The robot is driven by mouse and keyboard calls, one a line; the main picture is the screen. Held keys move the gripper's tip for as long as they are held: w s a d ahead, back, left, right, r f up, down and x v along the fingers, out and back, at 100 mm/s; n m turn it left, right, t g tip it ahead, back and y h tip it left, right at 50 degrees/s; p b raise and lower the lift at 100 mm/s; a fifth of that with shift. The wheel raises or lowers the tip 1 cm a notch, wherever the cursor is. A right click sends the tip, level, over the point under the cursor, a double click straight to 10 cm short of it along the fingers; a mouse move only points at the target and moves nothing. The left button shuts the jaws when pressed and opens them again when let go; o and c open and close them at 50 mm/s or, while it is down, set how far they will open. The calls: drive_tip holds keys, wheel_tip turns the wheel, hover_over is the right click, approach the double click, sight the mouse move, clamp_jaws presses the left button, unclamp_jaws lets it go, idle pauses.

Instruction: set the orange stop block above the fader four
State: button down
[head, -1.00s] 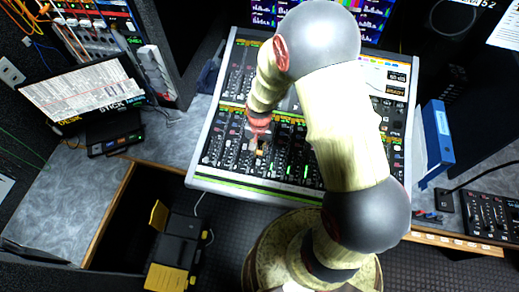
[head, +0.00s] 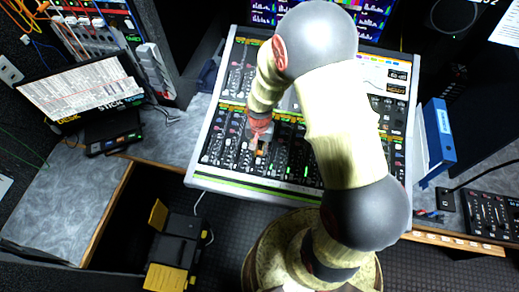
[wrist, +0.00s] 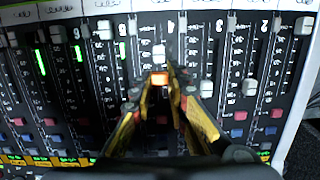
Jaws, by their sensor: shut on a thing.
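The orange stop block (wrist: 160,78) sits between the fingertips of my gripper (wrist: 162,84) in the wrist view, and the gripper is shut on it. It shows as a small orange spot in the head view (head: 260,152), below my gripper (head: 257,141). In the wrist view the block is over a fader slot, just below a pale fader cap (wrist: 160,51) in the picture. I cannot tell whether the block touches the panel. My fingers hide the lower part of that slot.
The mixing console (head: 196,172) carries rows of faders around the gripper, with caps at differing heights, such as a white cap (wrist: 249,87) to the right. A blue binder (head: 438,133) stands right of the console. A yellow-and-black case (head: 175,250) lies open below left.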

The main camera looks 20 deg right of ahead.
drive_tip(key=shift+w+d+f+b, duration=0.1)
drive_tip(key=shift+f+b, duration=0.5)
drive_tip(key=shift+f, duration=0.4)
drive_tip(key=c, duration=1.7)
unclamp_jaws()
drive_tip(key=shift+o, duration=0.2)
wheel_tip(320, 180, up, 12)
